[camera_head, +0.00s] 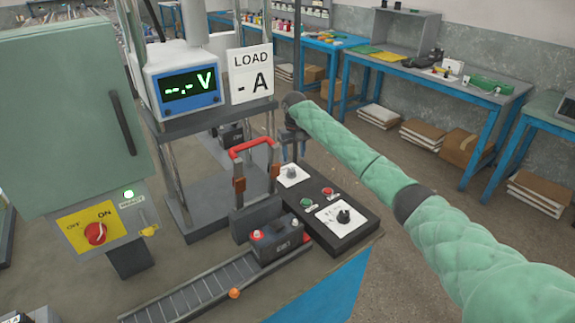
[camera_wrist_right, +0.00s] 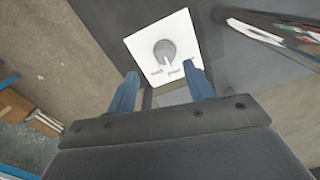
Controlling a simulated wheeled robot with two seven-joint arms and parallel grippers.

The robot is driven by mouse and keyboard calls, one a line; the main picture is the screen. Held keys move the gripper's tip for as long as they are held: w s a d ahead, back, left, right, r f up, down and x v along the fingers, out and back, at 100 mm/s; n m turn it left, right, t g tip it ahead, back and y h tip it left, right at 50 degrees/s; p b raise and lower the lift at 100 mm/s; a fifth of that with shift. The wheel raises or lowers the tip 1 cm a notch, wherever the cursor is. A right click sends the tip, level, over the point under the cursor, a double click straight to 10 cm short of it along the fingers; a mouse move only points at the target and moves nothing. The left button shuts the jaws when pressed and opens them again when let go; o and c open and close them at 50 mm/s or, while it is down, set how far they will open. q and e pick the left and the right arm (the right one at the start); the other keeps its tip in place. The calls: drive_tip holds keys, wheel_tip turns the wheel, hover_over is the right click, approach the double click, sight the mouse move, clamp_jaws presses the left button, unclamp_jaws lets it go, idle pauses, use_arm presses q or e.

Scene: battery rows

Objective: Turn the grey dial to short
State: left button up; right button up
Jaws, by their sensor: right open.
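The grey dial (camera_head: 291,173) sits on a white plate at the far end of the dark control panel (camera_head: 303,205). In the right wrist view the dial (camera_wrist_right: 164,50) is round with a pale pointer aimed down the picture. Small labels lie beside the pointer, too small to read surely. My right gripper (camera_head: 293,148) hangs just above the dial in the head view, apart from it. In the wrist view its two blue fingers (camera_wrist_right: 161,72) are spread and empty, their tips near the plate's lower corners. My left gripper is not in view.
A black dial (camera_head: 343,216) and red (camera_head: 327,191) and green (camera_head: 306,203) buttons share the panel. A battery (camera_head: 277,240) stands beside it on a roller track (camera_head: 195,290). A red-handled frame (camera_head: 252,147) rises left of my gripper. A meter (camera_head: 188,85) stands behind.

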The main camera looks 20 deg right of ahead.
sight(291, 170)
drive_tip(key=shift+w+a+r, duration=0.15)
drive_tip(key=shift+a, duration=0.2)
drive_tip(key=shift+f, duration=0.2)
wheel_tip(291, 170, down, 6)
drive_tip(key=shift+a+r+p, duration=0.1)
drive_tip(key=shift+r+p, duration=0.1)
drive_tip(key=shift+p, duration=0.5)
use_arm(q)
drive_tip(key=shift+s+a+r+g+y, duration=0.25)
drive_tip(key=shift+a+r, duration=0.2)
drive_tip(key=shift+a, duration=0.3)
use_arm(e)
drive_tip(key=shift+f, duration=0.8)
drive_tip(key=shift+c, duration=0.2)
drive_tip(key=c, duration=0.9)
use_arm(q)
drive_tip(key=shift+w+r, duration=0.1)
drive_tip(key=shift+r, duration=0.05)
use_arm(e)
drive_tip(key=shift+c, duration=0.2)
